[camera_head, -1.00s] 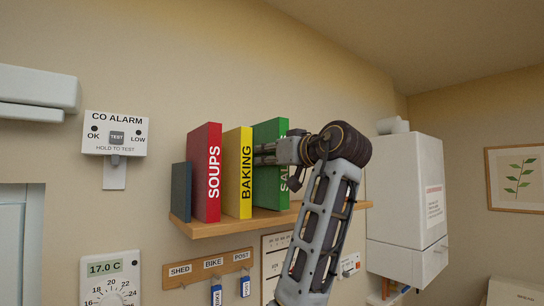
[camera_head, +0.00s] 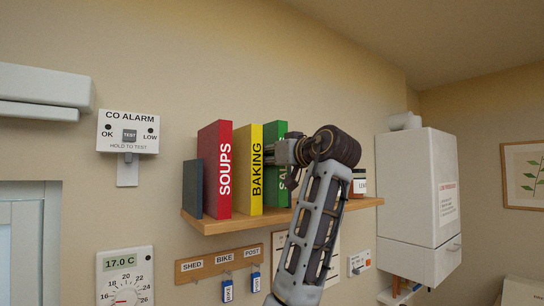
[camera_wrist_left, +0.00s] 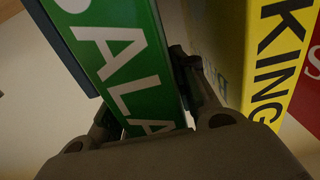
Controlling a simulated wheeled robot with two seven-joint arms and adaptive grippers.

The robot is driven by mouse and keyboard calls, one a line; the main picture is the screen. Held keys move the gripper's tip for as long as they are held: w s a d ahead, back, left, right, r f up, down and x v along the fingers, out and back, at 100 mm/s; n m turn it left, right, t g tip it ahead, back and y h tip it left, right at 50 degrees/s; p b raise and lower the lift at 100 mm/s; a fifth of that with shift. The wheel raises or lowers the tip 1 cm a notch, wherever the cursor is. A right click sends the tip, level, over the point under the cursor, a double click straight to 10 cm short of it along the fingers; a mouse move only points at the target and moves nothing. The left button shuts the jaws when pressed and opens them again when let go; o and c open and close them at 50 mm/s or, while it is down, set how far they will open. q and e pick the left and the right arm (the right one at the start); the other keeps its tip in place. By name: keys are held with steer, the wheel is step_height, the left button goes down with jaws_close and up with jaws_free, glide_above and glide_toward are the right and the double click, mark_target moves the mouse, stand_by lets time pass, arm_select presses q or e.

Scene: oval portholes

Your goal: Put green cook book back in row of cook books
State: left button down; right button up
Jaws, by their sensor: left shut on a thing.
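The green cook book (camera_head: 276,131), with white spine letters, stands upright on the wooden shelf (camera_head: 230,222), right of the yellow BAKING book (camera_head: 248,180). The red SOUPS book (camera_head: 215,165) and a thin dark book (camera_head: 193,190) stand further left. My left gripper (camera_head: 275,153) is shut on the green book at its spine. In the left wrist view the green spine (camera_wrist_left: 122,65) lies between the fingers, with the yellow book (camera_wrist_left: 265,60) close beside it. The gripper and wrist hide part of the green book in the head view. My right gripper is not in view.
A small labelled jar (camera_head: 359,183) stands at the shelf's right end, beside my wrist. A white boiler (camera_head: 415,195) hangs to the right. A key rack (camera_head: 220,263) hangs below the shelf, and a CO alarm (camera_head: 128,132) is at left.

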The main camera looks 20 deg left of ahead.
arm_select(q)
steer(key=shift+w+a+f+b, duration=0.35)
steer(key=shift+a+f+b, duration=0.05)
steer(key=shift+a+f, duration=0.2)
stand_by(0.3)
steer(key=c, duration=1.1)
jaws_free()
steer(key=shift+o, duration=0.2)
steer(key=v, duration=1.2)
